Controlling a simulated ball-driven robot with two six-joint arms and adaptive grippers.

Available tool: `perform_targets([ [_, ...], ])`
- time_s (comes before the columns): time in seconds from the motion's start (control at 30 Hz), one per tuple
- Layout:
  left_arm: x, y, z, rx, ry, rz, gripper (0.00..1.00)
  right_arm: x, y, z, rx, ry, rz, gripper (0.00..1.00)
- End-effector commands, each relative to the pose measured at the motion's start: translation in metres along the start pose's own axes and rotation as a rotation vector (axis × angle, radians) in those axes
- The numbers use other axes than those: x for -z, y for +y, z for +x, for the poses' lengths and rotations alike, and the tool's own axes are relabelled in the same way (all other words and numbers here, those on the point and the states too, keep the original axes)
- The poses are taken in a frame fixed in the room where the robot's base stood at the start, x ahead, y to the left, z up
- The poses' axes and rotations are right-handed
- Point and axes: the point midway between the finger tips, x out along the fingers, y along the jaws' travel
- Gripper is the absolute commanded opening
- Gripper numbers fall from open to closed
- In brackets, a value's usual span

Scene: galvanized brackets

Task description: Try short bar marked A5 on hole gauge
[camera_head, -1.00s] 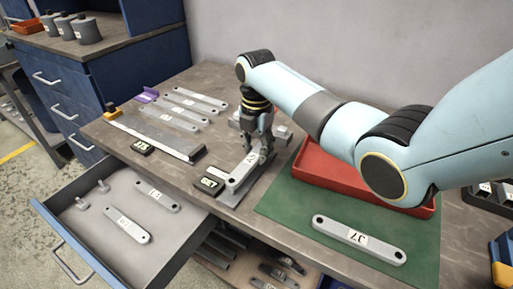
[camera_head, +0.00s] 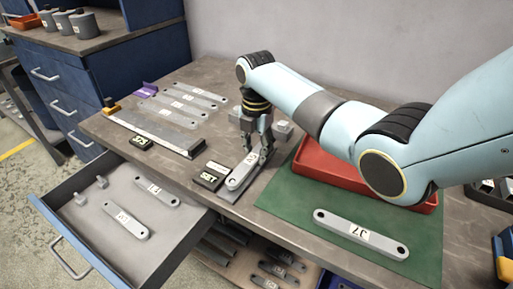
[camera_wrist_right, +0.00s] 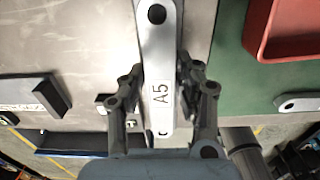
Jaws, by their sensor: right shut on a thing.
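My right gripper (camera_head: 262,150) is shut on a short grey bar (camera_head: 240,174) with a white label, over the bench near its front edge. In the right wrist view the bar (camera_wrist_right: 158,60) reads A5 and has a round hole at each end. The gripper's fingers (camera_wrist_right: 160,82) sit on either side of it. A narrow grey plate (camera_head: 230,203) lies under the bar, beside a black block marked SET (camera_head: 209,179); it looks like the hole gauge. The bar hides most of it, and I cannot tell whether the bar touches it. My left gripper is not in view.
Several labelled bars (camera_head: 182,104) lie at the back left, behind a long plate (camera_head: 155,131). Another bar (camera_head: 360,234) lies on a green mat (camera_head: 285,205) by a red tray (camera_head: 318,172). An open drawer (camera_head: 92,232) with two bars juts out at front left.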

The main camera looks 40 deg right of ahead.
Motion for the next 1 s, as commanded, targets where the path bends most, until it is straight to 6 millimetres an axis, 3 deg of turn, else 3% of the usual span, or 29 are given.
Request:
perform_targets([
  [1.0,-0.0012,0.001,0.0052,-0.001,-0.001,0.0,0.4,0.0,0.0002,0.0085,0.0,0.0,0.0,0.0],
])
